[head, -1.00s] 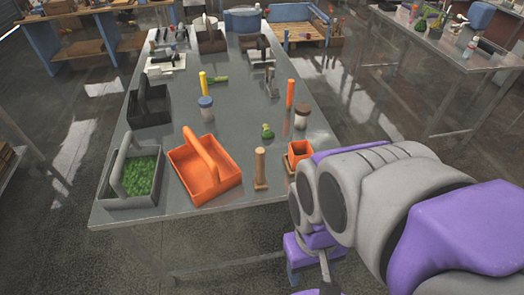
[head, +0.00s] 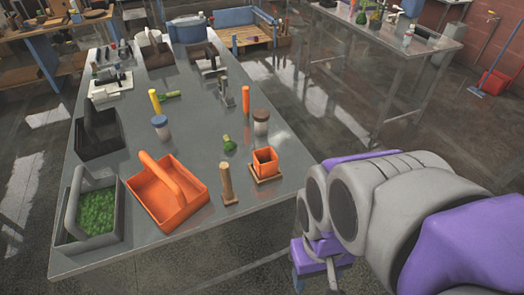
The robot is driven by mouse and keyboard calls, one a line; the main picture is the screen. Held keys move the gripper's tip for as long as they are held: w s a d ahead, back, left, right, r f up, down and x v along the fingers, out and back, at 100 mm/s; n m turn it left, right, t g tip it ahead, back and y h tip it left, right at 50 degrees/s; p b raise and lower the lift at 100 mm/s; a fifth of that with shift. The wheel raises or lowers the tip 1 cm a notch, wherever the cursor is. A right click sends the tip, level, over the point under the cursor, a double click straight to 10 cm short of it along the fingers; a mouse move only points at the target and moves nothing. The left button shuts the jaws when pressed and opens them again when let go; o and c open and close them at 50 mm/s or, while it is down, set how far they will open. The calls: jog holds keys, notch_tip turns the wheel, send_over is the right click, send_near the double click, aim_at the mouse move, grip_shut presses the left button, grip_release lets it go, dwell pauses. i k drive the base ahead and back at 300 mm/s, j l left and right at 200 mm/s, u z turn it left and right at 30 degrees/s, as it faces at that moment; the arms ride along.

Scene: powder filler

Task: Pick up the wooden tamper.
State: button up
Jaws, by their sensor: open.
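The wooden tamper (head: 227,183) stands upright near the front edge of the grey table, between the orange carrier and the small orange square cup. It looks like a plain light-brown post on a small flat base. My gripper (head: 318,262) is in front of the table's right side, below and to the right of the tamper and clear of it. It is open, with nothing seen in it, and my own arm partly hides it.
An orange carrier (head: 143,197) stands left of the tamper, and an orange cup (head: 266,160) on a wooden base stands right of it. A green-filled grey carrier (head: 119,221) is at the front left. Jars and coloured sticks stand farther back on the table (head: 200,222).

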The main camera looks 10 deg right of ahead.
aim_at(229, 198)
jog(key=k+j+z, duration=0.15)
jog(key=j+z, duration=0.25)
jog(key=k+j+z, duration=0.2)
jog(key=z, duration=0.2)
jog(key=k+j+z, duration=0.2)
jog(key=z, duration=0.2)
jog(key=k, duration=0.1)
